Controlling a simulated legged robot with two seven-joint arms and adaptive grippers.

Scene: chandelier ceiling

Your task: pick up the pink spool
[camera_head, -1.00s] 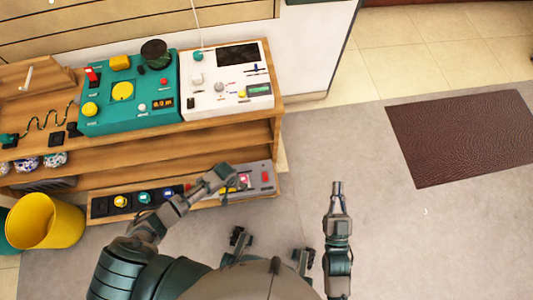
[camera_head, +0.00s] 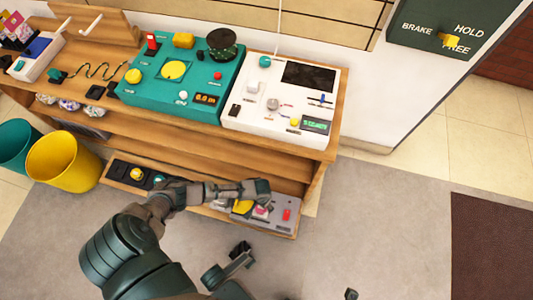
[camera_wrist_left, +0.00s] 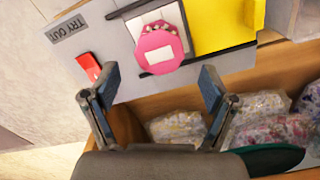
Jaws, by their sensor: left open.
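The pink spool (camera_wrist_left: 158,50) shows in the left wrist view as a round pink piece with a pale square on its face. It is on a white square patch of a grey panel (camera_wrist_left: 112,40). In the head view the spool (camera_head: 261,211) is small, at the low shelf's right end, partly hidden by my left gripper (camera_head: 262,190). In the left wrist view my left gripper (camera_wrist_left: 158,78) is open and empty, its two fingers apart on either side below the spool, not touching it.
A yellow block (camera_wrist_left: 220,25) sits right beside the spool, and a red switch (camera_wrist_left: 88,66) is on its left. Patterned bundles (camera_wrist_left: 262,108) lie below the panel's edge. The wooden upper shelf (camera_head: 285,143) with teal and white consoles overhangs behind. A yellow bin (camera_head: 65,162) stands left.

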